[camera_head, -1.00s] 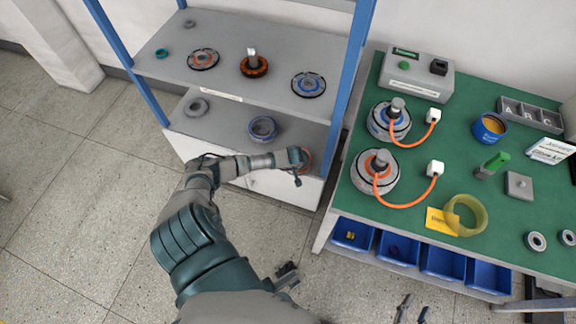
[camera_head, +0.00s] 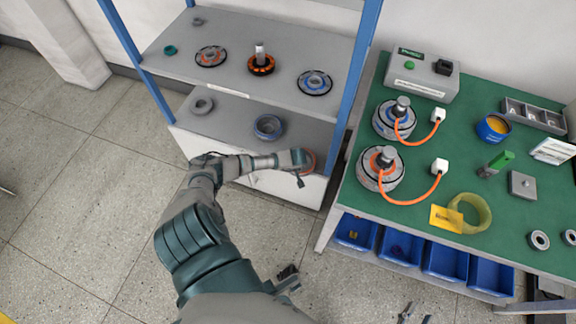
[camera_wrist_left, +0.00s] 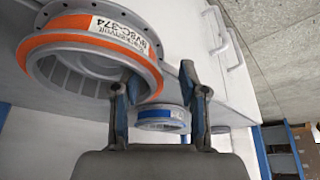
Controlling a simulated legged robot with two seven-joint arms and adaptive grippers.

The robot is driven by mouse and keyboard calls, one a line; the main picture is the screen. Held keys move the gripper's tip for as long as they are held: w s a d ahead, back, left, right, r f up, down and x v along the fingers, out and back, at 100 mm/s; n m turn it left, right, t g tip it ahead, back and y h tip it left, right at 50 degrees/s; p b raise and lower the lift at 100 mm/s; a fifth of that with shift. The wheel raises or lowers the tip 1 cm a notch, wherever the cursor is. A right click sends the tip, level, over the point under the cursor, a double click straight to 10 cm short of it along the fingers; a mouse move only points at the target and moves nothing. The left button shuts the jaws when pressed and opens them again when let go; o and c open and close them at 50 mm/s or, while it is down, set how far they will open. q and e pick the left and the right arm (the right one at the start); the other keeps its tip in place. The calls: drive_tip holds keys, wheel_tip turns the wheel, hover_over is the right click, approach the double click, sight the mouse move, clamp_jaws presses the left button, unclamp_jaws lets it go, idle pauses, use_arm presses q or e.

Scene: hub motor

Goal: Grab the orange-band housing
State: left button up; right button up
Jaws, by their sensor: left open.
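The orange-band housing (camera_wrist_left: 78,52) is a grey ring with an orange stripe and a white label, large at the upper left of the left wrist view. In the head view its rim (camera_head: 307,161) shows at the lower shelf's right end, partly hidden by my left gripper (camera_head: 300,170). In the left wrist view my left gripper (camera_wrist_left: 160,95) is open. Its left finger overlaps the housing's right rim, and its right finger is clear of it; contact cannot be told. My right gripper (camera_head: 414,314) shows at the bottom edge, its fingertips apart.
A blue-band housing (camera_head: 268,127) sits left of the orange one; it also shows between the fingers in the left wrist view (camera_wrist_left: 163,118). A grey ring (camera_head: 202,105) lies further left. The blue shelf post (camera_head: 355,90) stands close right, then the green workbench (camera_head: 440,165).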

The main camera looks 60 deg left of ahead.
use_arm(q)
drive_tip(key=w+v, duration=0.1)
drive_tip(key=v, duration=1)
drive_tip(key=shift+s+r, duration=0.35)
drive_tip(key=shift+s, duration=0.15)
drive_tip(key=shift+o, duration=0.2)
drive_tip(key=shift+d, duration=0.15)
